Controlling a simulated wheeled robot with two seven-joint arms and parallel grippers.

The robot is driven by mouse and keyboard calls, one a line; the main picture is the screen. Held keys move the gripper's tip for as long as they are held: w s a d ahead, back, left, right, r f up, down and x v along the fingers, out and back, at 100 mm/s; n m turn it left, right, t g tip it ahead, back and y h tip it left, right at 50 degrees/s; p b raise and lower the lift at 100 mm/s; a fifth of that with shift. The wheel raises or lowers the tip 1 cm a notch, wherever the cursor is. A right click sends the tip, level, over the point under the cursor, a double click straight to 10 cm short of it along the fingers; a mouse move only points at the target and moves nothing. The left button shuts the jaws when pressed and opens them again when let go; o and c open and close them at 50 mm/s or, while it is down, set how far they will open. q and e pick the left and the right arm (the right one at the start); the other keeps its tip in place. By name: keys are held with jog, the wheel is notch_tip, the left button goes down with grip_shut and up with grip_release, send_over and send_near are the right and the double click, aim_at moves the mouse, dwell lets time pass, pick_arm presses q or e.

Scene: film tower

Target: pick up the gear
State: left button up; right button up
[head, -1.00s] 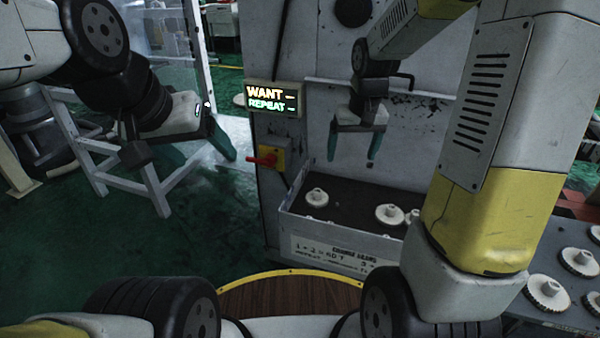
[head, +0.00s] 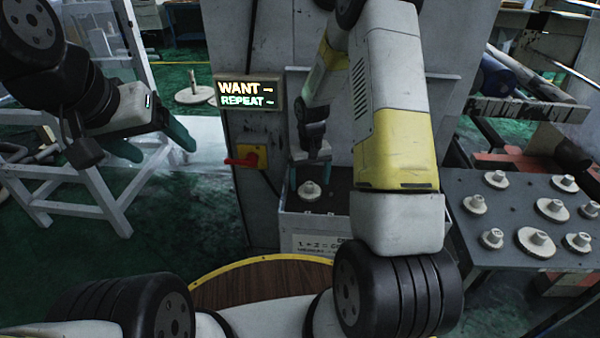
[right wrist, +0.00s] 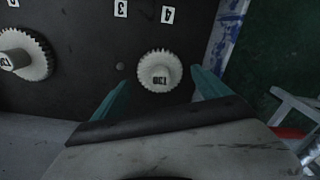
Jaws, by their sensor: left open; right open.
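A white gear (head: 309,190) with a raised hub sits in the change-gear tray (head: 283,220). It also shows in the right wrist view (right wrist: 160,72), marked with a number, by the spot labelled 4. My right gripper (head: 310,172) is open and empty over the tray, close to this gear. In the right wrist view its green fingers (right wrist: 158,88) stand on either side of the gear, apart from it. A second gear (right wrist: 25,55) is at the left of that view. My right arm hides much of the tray in the head view. My left gripper (head: 160,148) is open and empty at the left.
A dark table (head: 470,250) with several white gears stands at the right. A lit sign (head: 247,94) reads WANT and REPEAT, above a red-handled switch (head: 246,157). A white frame (head: 90,190) stands at the left. The tray wall (right wrist: 225,35) is close to the right finger.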

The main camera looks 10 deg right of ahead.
aim_at(310, 183)
jog(key=shift+f, duration=1.5)
jog(key=c, duration=1.5)
